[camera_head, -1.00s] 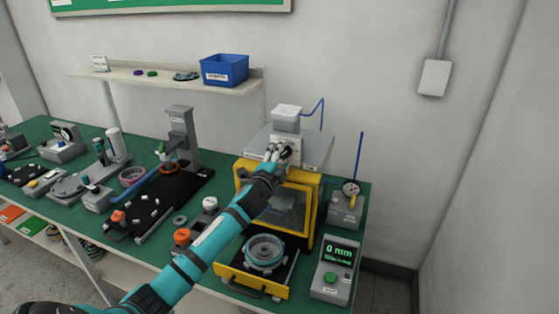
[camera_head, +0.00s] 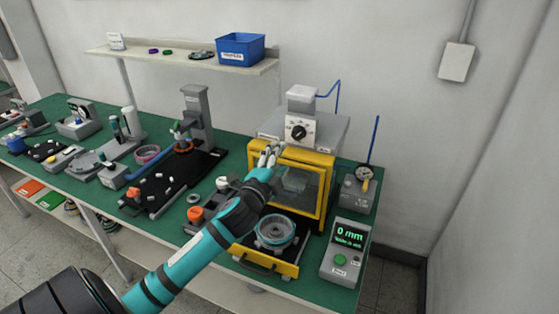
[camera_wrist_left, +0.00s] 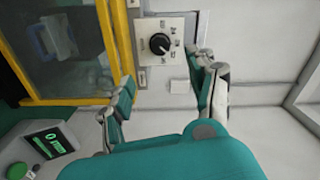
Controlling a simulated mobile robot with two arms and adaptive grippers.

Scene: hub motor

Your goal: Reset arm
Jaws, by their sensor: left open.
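My left gripper (camera_head: 269,155) is open and empty in front of the upper front edge of the yellow-framed machine (camera_head: 328,170). In the left wrist view my left gripper (camera_wrist_left: 165,95) has its two fingers spread apart, with nothing between them. A black knob (camera_head: 298,132) on a white dial panel sits above the yellow frame, and the knob (camera_wrist_left: 159,44) also shows beyond the fingers in the left wrist view. My left arm comes in from the lower left. My right gripper is not in view.
A round metal part (camera_head: 275,231) sits in the pulled-out yellow drawer (camera_head: 262,262). A grey display box (camera_head: 344,252) reading 0 mm stands at right, beside a gauge (camera_head: 364,173). Several fixtures fill the green table's left side. A blue bin (camera_head: 240,49) stands on the shelf (camera_head: 190,64).

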